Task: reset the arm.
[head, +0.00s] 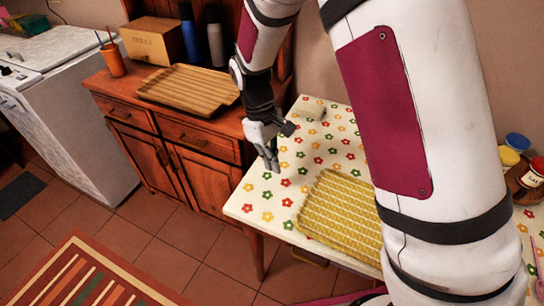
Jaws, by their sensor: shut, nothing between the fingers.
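My gripper (278,150) is at the end of my white and magenta arm. It hangs over the left part of a table (262,190) with a flower-patterned top. Its fingers point down and are shut with nothing between them. A yellow-green patterned tray (343,215) lies on the table to the right of and nearer than the gripper, apart from it. My arm hides the right part of this tray and the middle of the table.
A wooden cabinet (190,135) stands left of the table and bears a ribbed wooden tray (190,88), an orange cup (112,60), a bread box (152,40) and dark bottles (214,42). Jars (533,172) stand at the right. Floor tiles (190,235) are open beside a striped rug (85,275).

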